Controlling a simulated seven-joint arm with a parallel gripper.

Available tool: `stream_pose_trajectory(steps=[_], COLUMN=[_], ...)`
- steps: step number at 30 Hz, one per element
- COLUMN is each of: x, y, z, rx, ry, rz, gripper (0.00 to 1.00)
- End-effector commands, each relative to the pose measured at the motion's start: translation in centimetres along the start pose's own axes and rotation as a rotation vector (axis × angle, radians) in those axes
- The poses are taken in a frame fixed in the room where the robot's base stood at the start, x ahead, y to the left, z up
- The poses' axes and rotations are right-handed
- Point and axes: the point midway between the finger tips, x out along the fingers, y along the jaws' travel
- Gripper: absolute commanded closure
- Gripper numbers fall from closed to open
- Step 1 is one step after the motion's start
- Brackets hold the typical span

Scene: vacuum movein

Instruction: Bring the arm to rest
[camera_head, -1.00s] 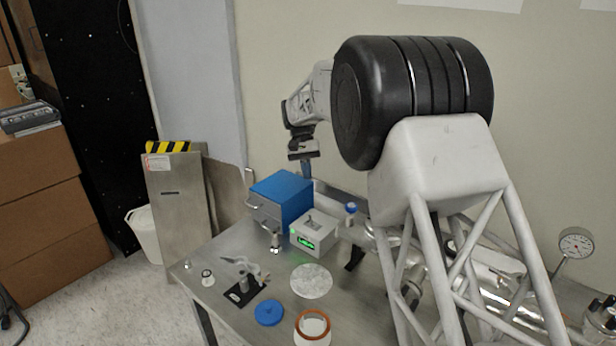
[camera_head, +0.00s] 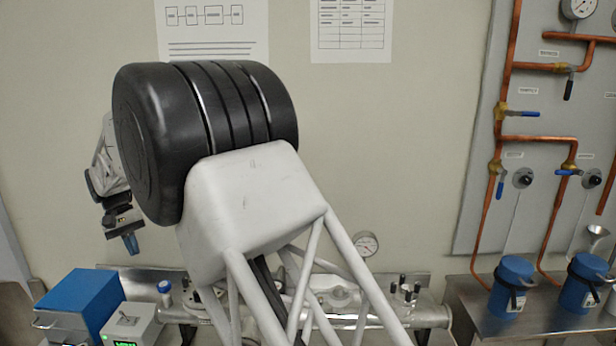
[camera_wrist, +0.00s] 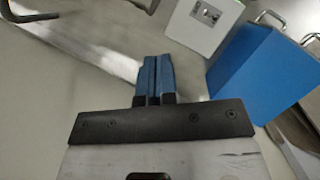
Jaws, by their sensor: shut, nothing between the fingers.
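My gripper (camera_head: 131,243) hangs at the left in the head view, fingers pointing down, above and behind the blue box. In the wrist view its two blue fingers (camera_wrist: 154,75) are together with nothing between them. My gripper is clear of the blue box (camera_head: 82,298), which also shows at the right of the wrist view (camera_wrist: 262,70). A white box with a green display (camera_head: 130,325) stands beside the blue box; its top shows in the wrist view (camera_wrist: 203,20).
A metal vacuum pipe (camera_head: 425,314) runs behind my arm's stand. A gauge (camera_head: 366,244) rises above it. At the right, blue canisters (camera_head: 512,285) stand on a metal shelf (camera_head: 465,300) under a panel with copper pipes (camera_head: 508,60).

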Motion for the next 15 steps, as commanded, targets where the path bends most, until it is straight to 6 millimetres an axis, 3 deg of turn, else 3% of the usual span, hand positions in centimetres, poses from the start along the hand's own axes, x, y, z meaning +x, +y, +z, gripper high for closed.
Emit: stream_pose_trajectory(steps=[3, 15], x=[-0.7, -1.3], y=[4.0, 15.4], z=[2.3, 10.6], rx=[0.027, 0.109], ry=[0.024, 0.103], rz=[-0.022, -0.083], gripper=[1.0, 1.0])
